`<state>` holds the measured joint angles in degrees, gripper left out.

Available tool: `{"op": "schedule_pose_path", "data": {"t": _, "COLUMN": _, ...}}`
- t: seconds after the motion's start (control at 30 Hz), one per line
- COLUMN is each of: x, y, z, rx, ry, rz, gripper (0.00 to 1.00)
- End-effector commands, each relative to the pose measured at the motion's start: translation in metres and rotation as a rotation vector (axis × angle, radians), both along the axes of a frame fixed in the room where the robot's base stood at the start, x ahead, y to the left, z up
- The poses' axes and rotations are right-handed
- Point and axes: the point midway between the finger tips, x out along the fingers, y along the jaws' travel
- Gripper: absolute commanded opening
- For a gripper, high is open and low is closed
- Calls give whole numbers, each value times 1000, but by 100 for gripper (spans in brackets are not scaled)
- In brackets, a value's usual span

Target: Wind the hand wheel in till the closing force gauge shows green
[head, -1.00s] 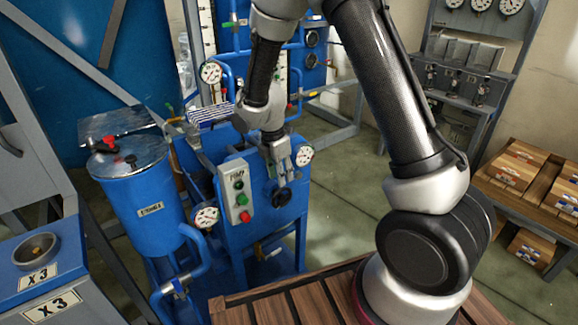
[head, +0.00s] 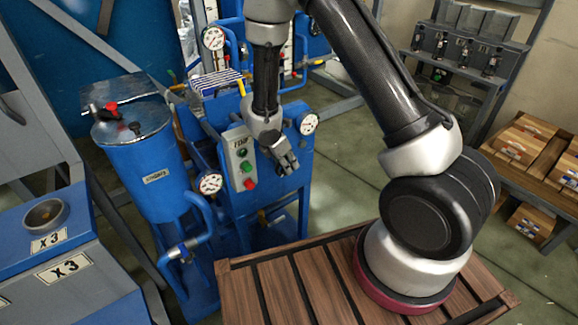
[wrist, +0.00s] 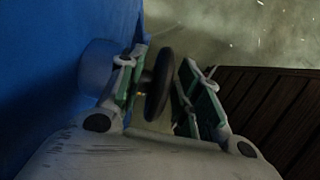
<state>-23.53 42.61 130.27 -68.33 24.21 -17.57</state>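The black hand wheel (wrist: 158,85) shows edge-on in the wrist view, standing out from a blue wall. My gripper (wrist: 165,88) is open, with one finger on either side of the wheel. The left finger is close to the wheel, and a gap shows at the right finger. In the head view my gripper (head: 287,166) is at the front of the blue press-like unit (head: 270,195) and hides the wheel. A white round gauge (head: 308,123) sits at the unit's upper right. Its reading is too small to tell, and I cannot tell whether it is the closing force gauge.
A control box (head: 240,160) with green and red buttons is just left of my gripper. Another gauge (head: 210,183) is beside the blue tank (head: 150,160). A slatted wooden platform (head: 290,285) lies in front. Open floor (head: 345,180) is to the right.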

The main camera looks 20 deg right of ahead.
Motion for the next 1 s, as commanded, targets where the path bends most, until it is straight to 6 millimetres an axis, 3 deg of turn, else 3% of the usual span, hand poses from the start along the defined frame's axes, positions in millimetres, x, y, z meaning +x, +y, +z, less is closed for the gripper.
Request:
{"op": "schedule_pose_path", "data": {"t": 0.2, "x": 3, "y": -9, "z": -21, "rx": 0, "ry": 1, "rz": -1, "gripper": 34}}
{"op": "schedule_pose_path", "data": {"t": 0.47, "x": 3, "y": -9, "z": -23, "rx": 1, "ry": -1, "rz": -1, "gripper": 34}}
{"op": "schedule_pose_path", "data": {"t": 0.7, "x": 3, "y": -9, "z": -23, "rx": 0, "ry": -1, "rz": 0, "gripper": 0}}
{"op": "schedule_pose_path", "data": {"t": 1.0, "x": 3, "y": -10, "z": -24, "rx": 84, "ry": 29, "rz": -6, "gripper": 0}}
